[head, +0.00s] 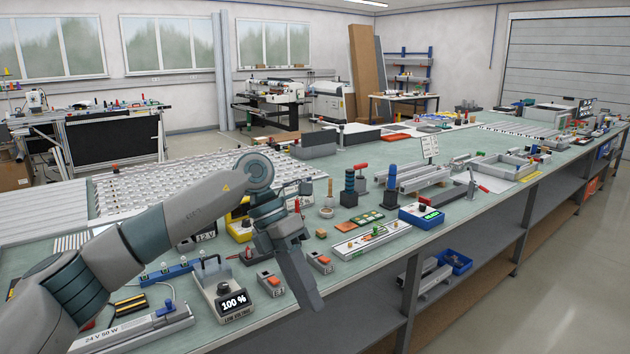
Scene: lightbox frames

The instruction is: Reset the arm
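My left arm comes in from the left and reaches over the long green-topped workbench (262,312). My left gripper (310,300) points down near the bench's front edge, in front of a small box with an orange switch (320,262). Its fingers overlap in this view, so I cannot see a gap between them. I see nothing clearly held in it. My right arm and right gripper are not in view.
The floor aisle (540,290) at the right is clear.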

